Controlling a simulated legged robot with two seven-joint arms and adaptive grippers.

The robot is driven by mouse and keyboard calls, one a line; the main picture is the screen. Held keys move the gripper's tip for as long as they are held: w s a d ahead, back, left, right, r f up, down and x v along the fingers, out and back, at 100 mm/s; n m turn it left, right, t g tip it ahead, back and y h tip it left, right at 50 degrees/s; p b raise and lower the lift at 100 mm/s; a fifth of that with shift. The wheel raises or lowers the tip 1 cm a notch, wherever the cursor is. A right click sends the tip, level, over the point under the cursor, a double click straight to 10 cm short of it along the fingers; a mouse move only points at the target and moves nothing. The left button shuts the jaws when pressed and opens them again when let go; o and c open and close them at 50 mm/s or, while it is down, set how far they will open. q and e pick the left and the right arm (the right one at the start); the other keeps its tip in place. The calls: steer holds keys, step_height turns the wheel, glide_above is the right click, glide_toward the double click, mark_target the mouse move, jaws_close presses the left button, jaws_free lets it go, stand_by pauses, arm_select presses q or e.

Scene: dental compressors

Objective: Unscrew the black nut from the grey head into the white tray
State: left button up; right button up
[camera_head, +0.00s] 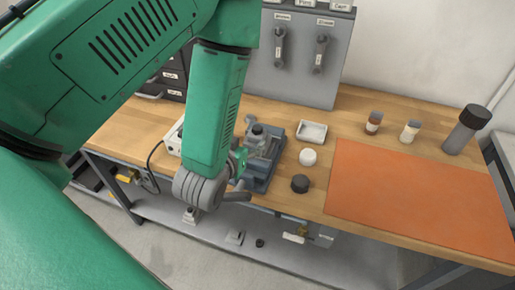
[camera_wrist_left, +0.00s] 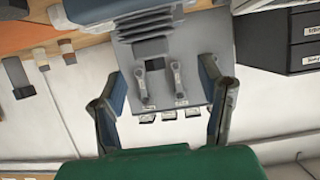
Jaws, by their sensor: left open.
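A grey head (camera_head: 257,132) sits in a blue-grey vise (camera_head: 270,165) near the bench's front edge. A small dark cap shows on top of the head; I cannot clearly tell whether it is the black nut. The white tray (camera_head: 312,131) stands right of the vise. My right gripper is not in view.
A white round piece (camera_head: 308,157) and a black round piece (camera_head: 300,184) lie right of the vise. An orange mat (camera_head: 415,200) covers the bench's right part. Two small jars (camera_head: 374,122) and a dark cylinder (camera_head: 466,130) stand behind it. Wrenches hang on a grey panel (camera_head: 300,60).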

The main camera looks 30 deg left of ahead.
mark_target(256, 135)
arm_select(q)
steer(key=shift+w+d+f+p, duration=0.15)
steer(key=shift+w+f+p, duration=0.1)
steer(key=shift+w, duration=0.5)
steer(key=shift+w+d+f+p, duration=0.1)
steer(key=shift+w+f, duration=0.1)
steer(key=shift+w, duration=0.5)
steer(key=x, duration=0.3)
steer(key=shift+w+a+f+p, duration=0.15)
steer(key=shift+w+p, duration=0.15)
steer(key=shift+p, duration=0.1)
steer(key=shift+w+a+f, duration=0.3)
steer(key=shift+w, duration=0.05)
steer(key=shift+d+r, duration=0.15)
steer(key=shift+d, duration=0.1)
steer(key=c, duration=1.4)
